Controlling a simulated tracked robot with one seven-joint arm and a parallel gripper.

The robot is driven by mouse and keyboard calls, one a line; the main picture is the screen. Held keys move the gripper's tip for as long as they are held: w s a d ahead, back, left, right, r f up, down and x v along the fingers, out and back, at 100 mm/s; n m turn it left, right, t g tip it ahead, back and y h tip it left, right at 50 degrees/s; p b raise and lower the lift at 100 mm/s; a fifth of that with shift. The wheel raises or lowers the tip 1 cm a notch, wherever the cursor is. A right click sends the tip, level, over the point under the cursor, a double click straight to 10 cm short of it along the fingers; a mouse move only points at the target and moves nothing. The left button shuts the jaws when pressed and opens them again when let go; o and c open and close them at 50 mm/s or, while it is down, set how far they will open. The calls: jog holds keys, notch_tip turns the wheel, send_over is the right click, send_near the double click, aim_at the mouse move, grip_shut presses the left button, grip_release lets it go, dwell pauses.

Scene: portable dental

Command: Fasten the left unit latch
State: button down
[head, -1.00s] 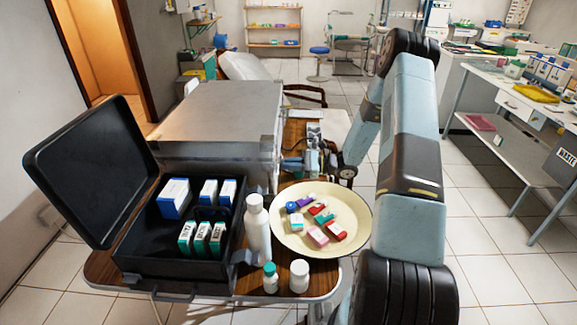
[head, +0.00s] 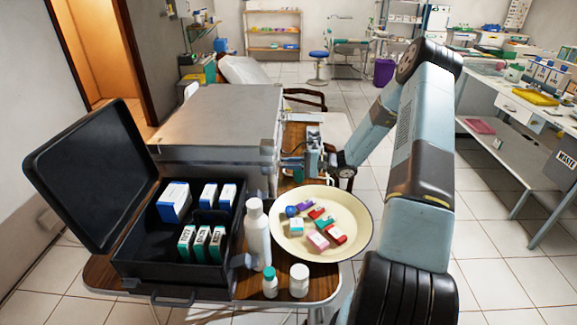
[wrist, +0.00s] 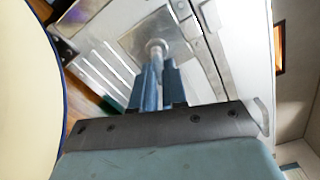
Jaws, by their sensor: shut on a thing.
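The unit is a large grey metal case (head: 215,115) on the wooden table. My gripper (head: 292,160) is at its right side, with the fingers pointing left at it. In the wrist view, my gripper (wrist: 157,62) is shut on a pale round-ended latch piece (wrist: 157,46) in front of a metal plate on the unit's light panel (wrist: 205,70). The fingers hide most of the held piece. I cannot tell whether the latch is fastened.
A cream basin (head: 355,215) with small coloured boxes lies close to my gripper. A white bottle (head: 257,235) and two small bottles stand at the table's front. An open black case (head: 140,265) holds several boxes at the left.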

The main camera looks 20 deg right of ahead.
jog(key=shift+r+n, duration=0.2)
jog(key=shift+n, duration=2)
jog(key=shift+s, duration=0.1)
jog(key=c, duration=1.2)
grip_release()
jog(key=shift+o, duration=0.2)
jog(key=shift+d, duration=0.15)
jog(key=v, duration=1.3)
jog(key=shift+d, duration=0.25)
